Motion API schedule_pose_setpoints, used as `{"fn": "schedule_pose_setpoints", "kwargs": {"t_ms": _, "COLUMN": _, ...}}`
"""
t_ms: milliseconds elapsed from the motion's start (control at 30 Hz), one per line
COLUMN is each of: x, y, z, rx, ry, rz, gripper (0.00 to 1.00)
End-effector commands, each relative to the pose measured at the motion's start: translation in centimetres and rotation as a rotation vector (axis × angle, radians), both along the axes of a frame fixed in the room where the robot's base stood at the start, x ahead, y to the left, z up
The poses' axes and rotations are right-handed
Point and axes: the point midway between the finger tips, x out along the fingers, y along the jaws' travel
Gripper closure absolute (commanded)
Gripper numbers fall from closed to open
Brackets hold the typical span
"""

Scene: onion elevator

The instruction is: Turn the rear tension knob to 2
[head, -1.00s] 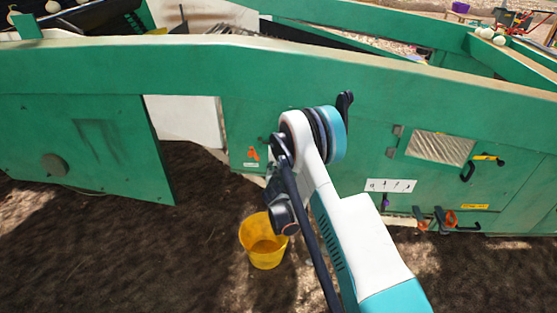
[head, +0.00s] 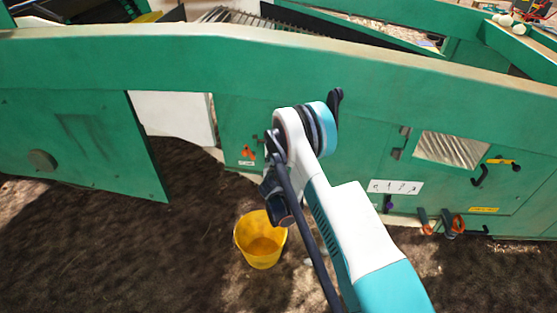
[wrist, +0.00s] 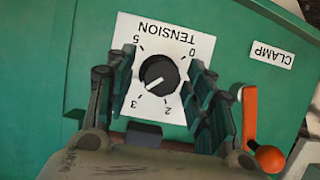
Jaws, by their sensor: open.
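The tension knob (wrist: 159,75) is a round black dial with a white pointer mark, on a white TENSION plate (wrist: 208,45) that appears upside down in the wrist view. The digits 0, 2, 3 and 5 show around it. The mark points to the lower left, toward the 3. My gripper (wrist: 162,62) is open, with one dark finger on each side of the knob; I see gaps between the fingers and the dial. How deep the fingers reach is hard to tell. In the head view my arm hides the knob.
An orange lever (wrist: 250,118) stands close to the right finger, below a CLAMP label (wrist: 272,54). In the head view, a yellow bucket (head: 261,240) stands on the soil below the green machine side (head: 90,65). A numbered plate (head: 396,187) and hatch (head: 452,149) lie to the right.

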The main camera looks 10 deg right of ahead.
Motion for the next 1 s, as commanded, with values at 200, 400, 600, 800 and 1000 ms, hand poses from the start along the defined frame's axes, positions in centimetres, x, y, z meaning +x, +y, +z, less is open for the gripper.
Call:
{"fn": "schedule_pose_setpoints", "kwargs": {"t_ms": 200, "x": 0.0, "y": 0.0, "z": 0.01, "rx": 0.0, "ry": 0.0, "rz": 0.0, "gripper": 0.87}}
{"fn": "schedule_pose_setpoints", "kwargs": {"t_ms": 400, "x": 0.0, "y": 0.0, "z": 0.01, "rx": -0.001, "ry": 0.0, "rz": 0.0, "gripper": 0.95}}
{"fn": "schedule_pose_setpoints", "kwargs": {"t_ms": 600, "x": 0.02, "y": 0.06, "z": 0.01, "rx": -0.027, "ry": 0.009, "rz": 0.001, "gripper": 0.95}}
{"fn": "schedule_pose_setpoints", "kwargs": {"t_ms": 800, "x": 0.06, "y": 0.22, "z": -0.01, "rx": -0.119, "ry": 0.038, "rz": 0.002, "gripper": 0.95}}
{"fn": "schedule_pose_setpoints", "kwargs": {"t_ms": 1000, "x": 0.12, "y": 0.33, "z": -0.06, "rx": -0.275, "ry": 0.088, "rz": 0.002, "gripper": 0.95}}
